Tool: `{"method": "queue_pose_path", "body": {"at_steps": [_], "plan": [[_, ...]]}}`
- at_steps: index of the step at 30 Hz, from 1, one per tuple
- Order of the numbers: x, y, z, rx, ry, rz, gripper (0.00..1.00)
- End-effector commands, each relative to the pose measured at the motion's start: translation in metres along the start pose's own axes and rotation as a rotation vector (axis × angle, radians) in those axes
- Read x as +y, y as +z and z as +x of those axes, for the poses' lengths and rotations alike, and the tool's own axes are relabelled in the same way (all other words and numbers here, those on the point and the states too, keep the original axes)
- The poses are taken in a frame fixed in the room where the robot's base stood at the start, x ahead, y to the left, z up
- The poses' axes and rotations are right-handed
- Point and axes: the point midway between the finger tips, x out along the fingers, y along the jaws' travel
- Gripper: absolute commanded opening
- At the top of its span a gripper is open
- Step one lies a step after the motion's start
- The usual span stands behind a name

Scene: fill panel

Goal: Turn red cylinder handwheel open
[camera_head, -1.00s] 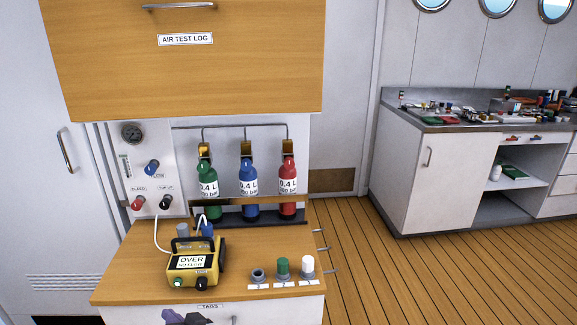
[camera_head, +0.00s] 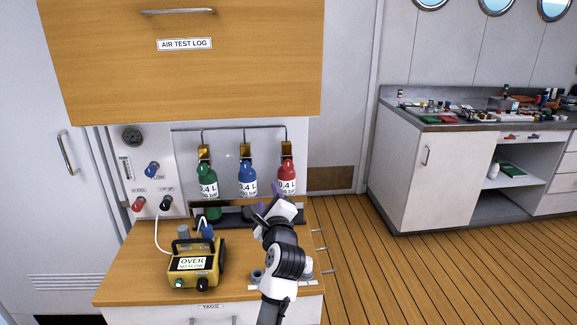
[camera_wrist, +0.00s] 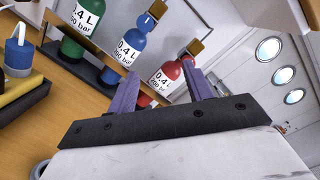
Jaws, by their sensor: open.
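The red cylinder (camera_head: 287,180) stands upright at the right end of the rack, beside the blue cylinder (camera_head: 248,181) and green cylinder (camera_head: 206,182). Its valve (camera_head: 286,150) is brass, with a small red handwheel at the neck that shows in the wrist view (camera_wrist: 184,55). My gripper (camera_head: 270,201) is in front of the rack, below the valve. In the wrist view my gripper (camera_wrist: 160,71) is open and empty. Its purple fingers point toward the red cylinder (camera_wrist: 166,76), with the handwheel close to the right fingertip. I cannot tell whether they touch.
A wooden rail and dark rack (camera_head: 232,215) hold the cylinders. A yellow meter (camera_head: 192,265) with a white hose stands on the wooden counter (camera_head: 135,262) at left. My arm partly covers the small fittings at the counter's front right. Open floor (camera_head: 385,275) lies to the right.

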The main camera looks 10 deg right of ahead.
Motion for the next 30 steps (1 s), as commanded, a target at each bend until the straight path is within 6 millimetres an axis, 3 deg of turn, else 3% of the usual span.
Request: {"method": "queue_pose_path", "body": {"at_steps": [3, 9, 17, 30], "plan": [[-0.027, -0.018, 0.008, 0.058, -0.050, 0.306, 0.51], [-0.041, -0.041, 0.013, 0.112, -0.097, 0.625, 0.51], [-0.044, -0.048, 0.029, 0.124, -0.105, 0.688, 0.51], [-0.049, -0.059, 0.105, 0.123, -0.104, 0.686, 0.51]]}}
